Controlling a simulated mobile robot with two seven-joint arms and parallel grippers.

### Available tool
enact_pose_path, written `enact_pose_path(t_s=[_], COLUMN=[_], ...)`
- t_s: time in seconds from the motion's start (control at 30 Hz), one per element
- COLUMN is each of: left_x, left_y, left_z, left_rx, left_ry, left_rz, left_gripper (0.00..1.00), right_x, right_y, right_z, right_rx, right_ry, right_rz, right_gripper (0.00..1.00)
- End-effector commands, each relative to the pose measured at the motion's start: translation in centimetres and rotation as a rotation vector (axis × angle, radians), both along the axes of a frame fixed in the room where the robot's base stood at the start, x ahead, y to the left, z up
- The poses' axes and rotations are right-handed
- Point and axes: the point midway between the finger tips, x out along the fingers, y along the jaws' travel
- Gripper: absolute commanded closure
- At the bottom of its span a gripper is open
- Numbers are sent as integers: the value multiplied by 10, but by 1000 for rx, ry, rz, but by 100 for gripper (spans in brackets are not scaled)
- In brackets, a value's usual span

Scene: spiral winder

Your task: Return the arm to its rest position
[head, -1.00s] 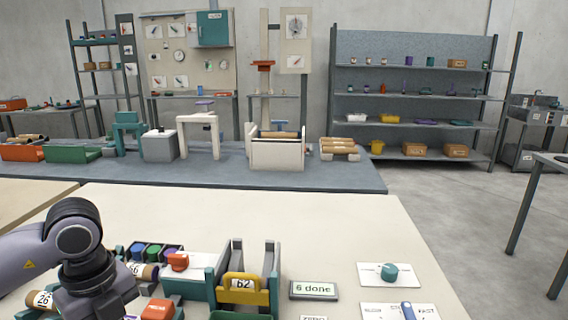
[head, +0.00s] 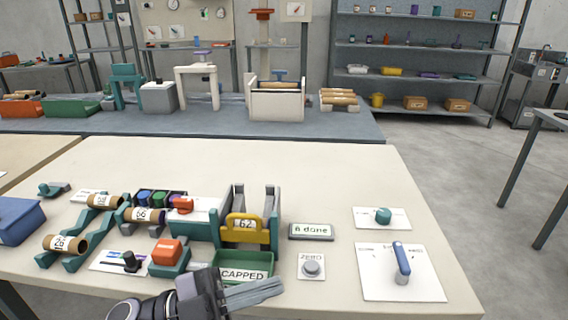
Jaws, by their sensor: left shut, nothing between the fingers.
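My left gripper (head: 254,293) is in the head view at the bottom middle, in front of the table's near edge. Its fingers are together with nothing between them, pointing right. It lies just below the green tray marked CAPPED (head: 243,279), overlapping the tray's lower edge in the picture. Most of the left arm is out of view below. My right gripper is not in view.
The table (head: 330,190) holds a winder with a yellow part marked 62 (head: 245,229), a display (head: 311,231), a ZERO button (head: 312,266), a blue lever (head: 402,262) and a teal knob (head: 382,215). Labelled rolls (head: 66,243) rest on green stands at left. The table's far part is clear.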

Motion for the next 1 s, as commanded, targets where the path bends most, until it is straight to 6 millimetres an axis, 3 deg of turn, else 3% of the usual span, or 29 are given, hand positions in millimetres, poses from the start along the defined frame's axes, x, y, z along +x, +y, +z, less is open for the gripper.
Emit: enact_pose_path(t_s=[0.17, 0.27, 0.37, 0.47, 0.6, 0.7, 0.83, 1.0], left_x=[34, 46, 46, 30, -13, -45, -70, -77], left_y=[35, 63, 94, 122, 152, 164, 171, 172], left_z=[-28, -63, -111, -168, -239, -273, -295, -301], left_rx=[-177, -204, -181, -114, 19, 104, 167, 186], left_ry=[206, 349, 516, 700, 946, 1076, 1169, 1194], left_rz=[363, 573, 771, 945, 1107, 1163, 1189, 1195], left_gripper=[100, 100, 100, 100, 100, 100, 100, 100], right_x=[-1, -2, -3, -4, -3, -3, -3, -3], right_y=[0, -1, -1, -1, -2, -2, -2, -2], right_z=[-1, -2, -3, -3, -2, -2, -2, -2], right_rx=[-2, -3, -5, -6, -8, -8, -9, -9], right_ry=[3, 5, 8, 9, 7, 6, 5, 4], right_rz=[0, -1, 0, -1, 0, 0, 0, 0], right_gripper=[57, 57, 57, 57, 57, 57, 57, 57])
